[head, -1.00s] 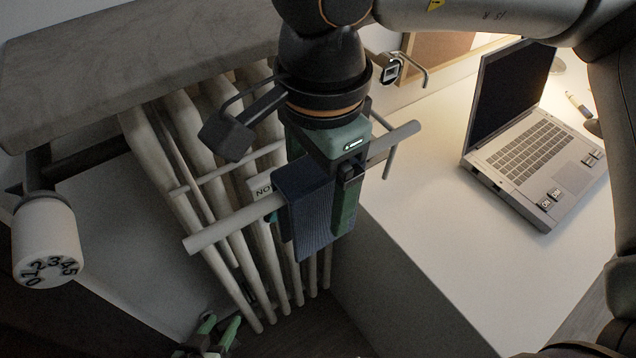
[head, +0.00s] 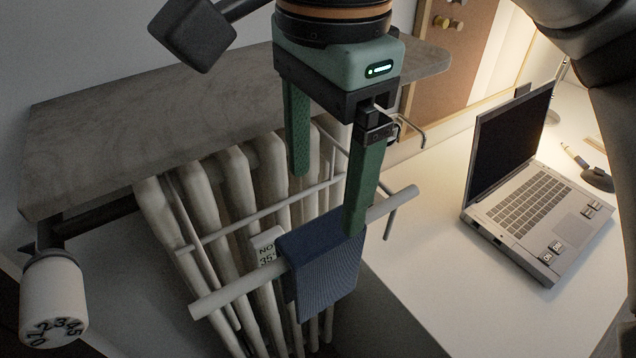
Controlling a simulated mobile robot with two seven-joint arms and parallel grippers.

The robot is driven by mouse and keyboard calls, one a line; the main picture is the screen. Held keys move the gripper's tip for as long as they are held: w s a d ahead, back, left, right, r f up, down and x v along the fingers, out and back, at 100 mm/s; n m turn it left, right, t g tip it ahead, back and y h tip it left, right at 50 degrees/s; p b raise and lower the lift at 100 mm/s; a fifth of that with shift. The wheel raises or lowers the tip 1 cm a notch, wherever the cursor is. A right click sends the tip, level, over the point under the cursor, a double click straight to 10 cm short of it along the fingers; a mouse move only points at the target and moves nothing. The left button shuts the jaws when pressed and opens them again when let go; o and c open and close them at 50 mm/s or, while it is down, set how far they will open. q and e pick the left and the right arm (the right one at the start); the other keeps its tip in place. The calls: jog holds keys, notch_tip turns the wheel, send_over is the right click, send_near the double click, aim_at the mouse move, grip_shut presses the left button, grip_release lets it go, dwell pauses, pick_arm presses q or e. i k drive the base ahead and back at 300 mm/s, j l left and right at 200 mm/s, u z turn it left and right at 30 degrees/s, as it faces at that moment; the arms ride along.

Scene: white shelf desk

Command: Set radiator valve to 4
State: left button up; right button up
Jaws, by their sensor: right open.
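The radiator valve (head: 54,305) is a white knob at the lower left in the head view, under the left end of the shelf. Black digits from 0 to 5 curve around its lower face; I cannot make out a pointer mark. My right gripper (head: 328,200) is open, with its two green fingers pointing down and nothing between them. It is well to the right of the valve, above a dark blue cloth (head: 322,275). One fingertip overlaps the cloth's top edge in the picture; I cannot tell whether it touches. My left gripper is not in view.
The cloth hangs on a rack's front bar (head: 238,292) before the pale radiator (head: 240,195). A label (head: 268,248) sits behind the cloth. A stone-like shelf (head: 150,130) covers the radiator. A laptop (head: 535,185) stands on the white desk (head: 440,270) at right.

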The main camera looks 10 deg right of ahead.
aim_at(53, 312)
jog(key=k+l, duration=0.25)
jog(key=k, duration=0.2)
jog(key=k+l, duration=0.3)
jog(key=k, duration=0.2)
